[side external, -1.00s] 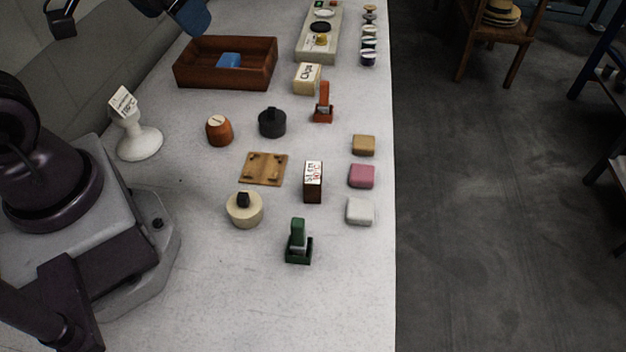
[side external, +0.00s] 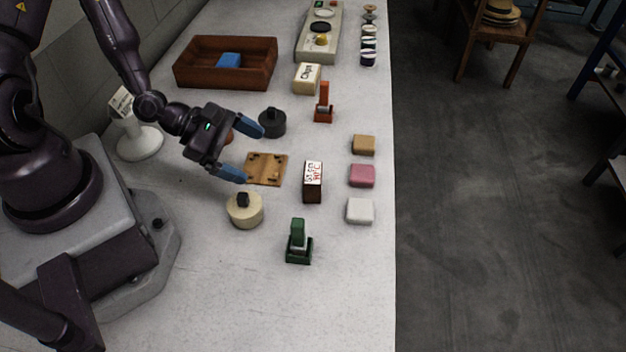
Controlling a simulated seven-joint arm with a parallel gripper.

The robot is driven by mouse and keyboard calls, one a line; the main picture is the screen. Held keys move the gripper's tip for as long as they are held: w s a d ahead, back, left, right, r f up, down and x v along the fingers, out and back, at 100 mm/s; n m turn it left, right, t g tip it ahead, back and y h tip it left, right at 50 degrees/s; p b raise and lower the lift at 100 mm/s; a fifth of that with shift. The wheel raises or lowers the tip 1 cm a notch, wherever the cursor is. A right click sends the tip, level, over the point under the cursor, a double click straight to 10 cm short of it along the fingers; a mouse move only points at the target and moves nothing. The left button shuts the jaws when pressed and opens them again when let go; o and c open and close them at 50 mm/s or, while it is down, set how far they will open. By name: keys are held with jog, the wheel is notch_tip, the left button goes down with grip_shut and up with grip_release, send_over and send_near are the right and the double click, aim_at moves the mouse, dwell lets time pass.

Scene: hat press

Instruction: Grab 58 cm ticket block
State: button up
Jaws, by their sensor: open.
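A dark brown block (side external: 313,190) with a white label on top stands on the white table, right of the wooden board. The label carries dark and red lettering too small to read surely, so I cannot confirm that it says 58 cm. My gripper (side external: 252,154) has blue fingertips spread apart with nothing between them. It is left of the brown block and apart from it, over the left side of the wooden board (side external: 267,170). It partly hides the orange-brown round pot behind it.
A black round weight (side external: 272,122) is just beyond the upper finger. A cream round pot (side external: 245,211) is below the lower finger. A green stamp (side external: 298,244), orange stamp (side external: 324,104), pink pad (side external: 361,176) and white pad (side external: 359,211) stand nearby. The front table is clear.

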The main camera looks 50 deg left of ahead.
aim_at(312, 173)
jog(key=d+n+t, duration=0.1)
jog(key=r+n+h, duration=0.1)
jog(key=n, duration=0.1)
jog(key=shift+w+d+r+t, duration=0.1)
jog(key=shift+w+d+t, duration=0.1)
jog(key=shift+d+t, duration=0.2)
jog(key=shift+w+d+n, duration=0.15)
jog(key=shift+w+n, duration=0.05)
jog(key=shift+n, duration=0.1)
jog(key=x, duration=1.1)
jog(key=shift+s+d, duration=0.25)
jog(key=shift+d, duration=0.1)
jog(key=shift+w+d+f, duration=0.3)
jog(key=shift+w+f, duration=0.1)
jog(key=shift+w, duration=0.1)
jog(key=c, duration=1)
